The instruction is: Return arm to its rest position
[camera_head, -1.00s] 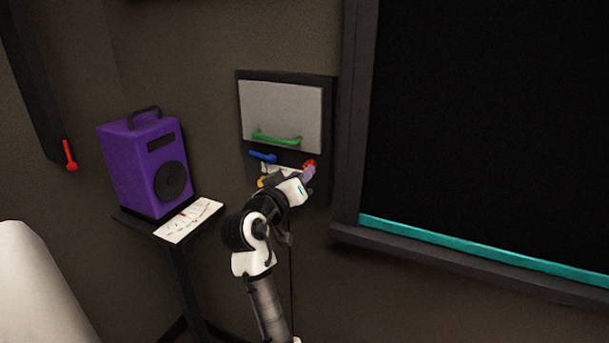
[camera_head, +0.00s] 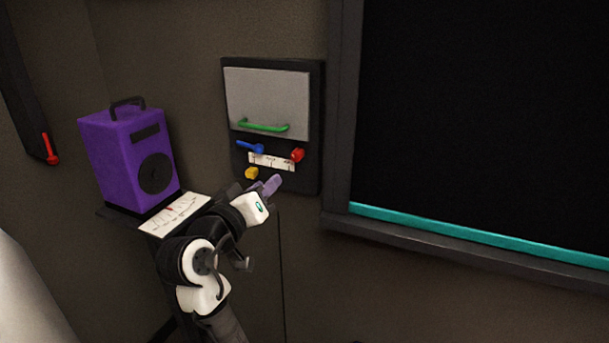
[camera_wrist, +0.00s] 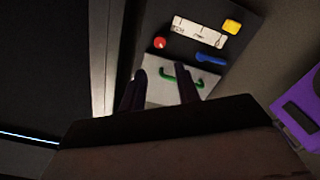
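My arm (camera_head: 205,255) is bent in front of the wall, low in the head view. My gripper (camera_head: 266,186) has purple fingers and appears just below and in front of the wall panel (camera_head: 314,130), apart from it. In the wrist view, the two dark fingers of my gripper (camera_wrist: 160,90) are spread with a gap between them and nothing held. The panel carries a grey cover (camera_head: 267,100) with a green handle (camera_head: 262,126), a blue lever (camera_head: 250,146), a red knob (camera_head: 297,155), a yellow knob (camera_head: 251,173) and a white label strip (camera_head: 270,162).
A purple speaker (camera_head: 125,160) stands on a small dark stand at the left, with a white marked card (camera_head: 174,214) beside it. A red-handled lever (camera_head: 50,148) hangs on the far left wall. A large dark framed board (camera_head: 480,120) with a teal strip is at the right.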

